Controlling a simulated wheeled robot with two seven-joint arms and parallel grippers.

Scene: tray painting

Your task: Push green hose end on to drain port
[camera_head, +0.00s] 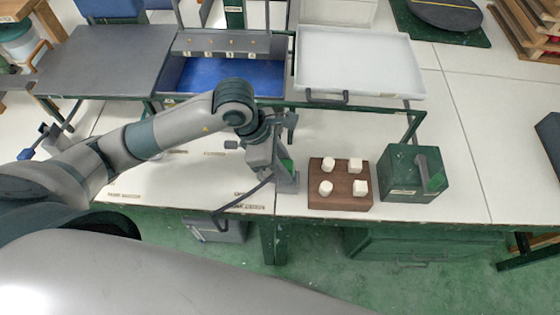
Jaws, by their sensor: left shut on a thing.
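My left gripper (287,180) is over the table's front edge, just left of the brown block, pointing down. It is shut on a small green piece (287,164), which looks like the green hose end; the jaws hide much of it. A thin dark hose (245,196) runs from beside the gripper down and left over the table edge toward a grey box below. I cannot make out the drain port for certain. My right gripper is not in view.
A brown block (340,205) with several white pegs and a green box (432,198) with a grey handle stand to the right. Behind are a blue-floored trough (240,80), a white tray (350,60) and a dark grey panel (100,60). A grey box (215,230) sits below the table.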

